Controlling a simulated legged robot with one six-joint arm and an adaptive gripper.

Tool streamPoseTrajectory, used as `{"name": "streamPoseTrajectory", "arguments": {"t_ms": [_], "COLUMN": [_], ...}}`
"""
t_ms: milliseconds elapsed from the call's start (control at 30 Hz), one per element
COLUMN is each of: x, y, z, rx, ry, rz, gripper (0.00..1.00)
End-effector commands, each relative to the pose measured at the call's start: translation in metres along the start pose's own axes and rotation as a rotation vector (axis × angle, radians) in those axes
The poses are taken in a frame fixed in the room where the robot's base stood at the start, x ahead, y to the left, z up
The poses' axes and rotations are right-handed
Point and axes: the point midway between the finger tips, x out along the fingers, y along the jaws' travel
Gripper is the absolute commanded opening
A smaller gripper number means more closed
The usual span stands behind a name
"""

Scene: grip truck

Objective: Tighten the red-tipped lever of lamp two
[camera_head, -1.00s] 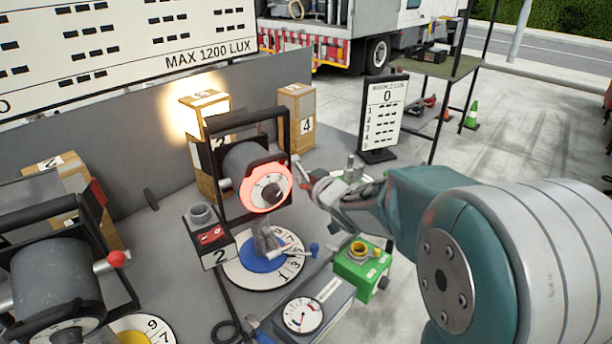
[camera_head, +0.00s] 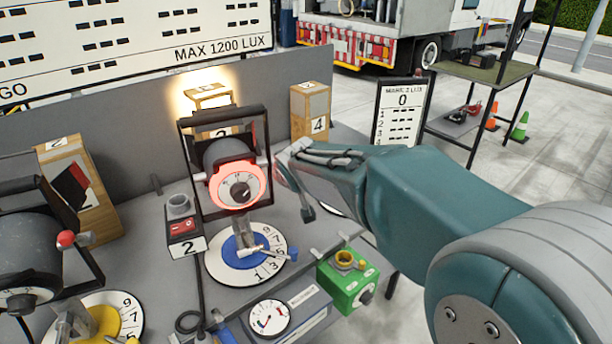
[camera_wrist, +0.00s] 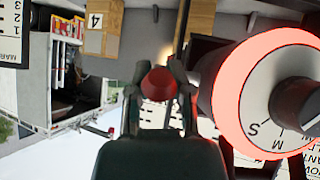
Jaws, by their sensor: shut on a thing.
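Lamp two (camera_head: 238,184) is a dark cylinder with a glowing red front ring and a central knob, held in a black yoke above a blue and white numbered dial (camera_head: 272,240). In the head view my gripper (camera_head: 285,168) is just right of the yoke, its fingertips partly hidden by my own wrist. In the wrist view the red tip (camera_wrist: 158,83) of the lever sits between the two fingers of my gripper (camera_wrist: 158,76), which are shut on it. The lamp's red ring and knob (camera_wrist: 293,103) fill the right of that view. The rest of the lever is hidden.
A switch box marked 2 (camera_head: 184,228) stands left of the dial. A green box (camera_head: 345,282) and a gauge (camera_head: 269,318) are in front. A box marked 4 (camera_head: 311,112) stands behind. Another lamp (camera_head: 30,240) with a red-tipped lever is at left.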

Motion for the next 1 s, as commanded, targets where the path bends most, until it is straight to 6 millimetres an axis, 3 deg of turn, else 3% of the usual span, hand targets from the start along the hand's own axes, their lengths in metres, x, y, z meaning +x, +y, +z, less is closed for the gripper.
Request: {"name": "streamPoseTrajectory", "arguments": {"t_ms": [1000], "x": [-0.013], "y": [0.01], "z": [-0.034], "rx": [-0.068], "ry": [-0.594], "rz": [-0.096], "gripper": [0.0]}}
